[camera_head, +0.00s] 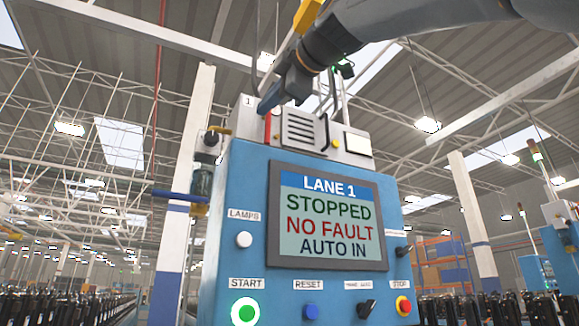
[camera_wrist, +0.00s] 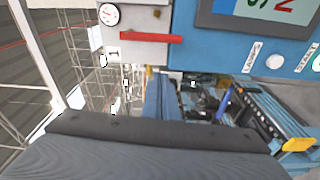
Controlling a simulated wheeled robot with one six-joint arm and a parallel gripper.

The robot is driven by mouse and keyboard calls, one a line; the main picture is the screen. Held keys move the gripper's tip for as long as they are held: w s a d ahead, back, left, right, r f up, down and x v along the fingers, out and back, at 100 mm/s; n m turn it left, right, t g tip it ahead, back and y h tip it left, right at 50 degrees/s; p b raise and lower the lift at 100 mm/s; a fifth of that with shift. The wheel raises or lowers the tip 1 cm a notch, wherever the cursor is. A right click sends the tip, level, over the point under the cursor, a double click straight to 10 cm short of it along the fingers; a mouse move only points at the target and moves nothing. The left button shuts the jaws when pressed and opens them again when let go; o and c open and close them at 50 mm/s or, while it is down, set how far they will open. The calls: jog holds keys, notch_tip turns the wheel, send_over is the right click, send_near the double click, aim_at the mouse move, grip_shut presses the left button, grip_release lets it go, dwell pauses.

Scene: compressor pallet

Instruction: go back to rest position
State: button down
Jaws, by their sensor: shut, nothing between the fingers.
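My gripper (camera_head: 267,104) is shut and empty. In the head view its blue fingers point down to the left, in front of or beside the grey box on top of the blue control cabinet (camera_head: 225,185); I cannot tell the exact gap. My dark arm reaches in from the upper right. In the wrist view the blue fingers (camera_wrist: 158,98) show beyond the dark gripper body, below a red bar (camera_wrist: 150,37). The cabinet screen (camera_head: 325,216) reads LANE 1, STOPPED, NO FAULT, AUTO IN.
The panel has a lit green START button (camera_head: 245,312), a blue RESET button (camera_head: 310,312), a black selector (camera_head: 366,308) and a red stop button (camera_head: 403,306). A blue-handled valve (camera_head: 180,196) sticks out left of the cabinet. A gauge (camera_wrist: 108,14) shows in the wrist view.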

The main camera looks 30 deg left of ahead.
jog(key=shift+s+d, duration=0.25)
jog(key=shift+d, duration=0.2)
dwell(0.3)
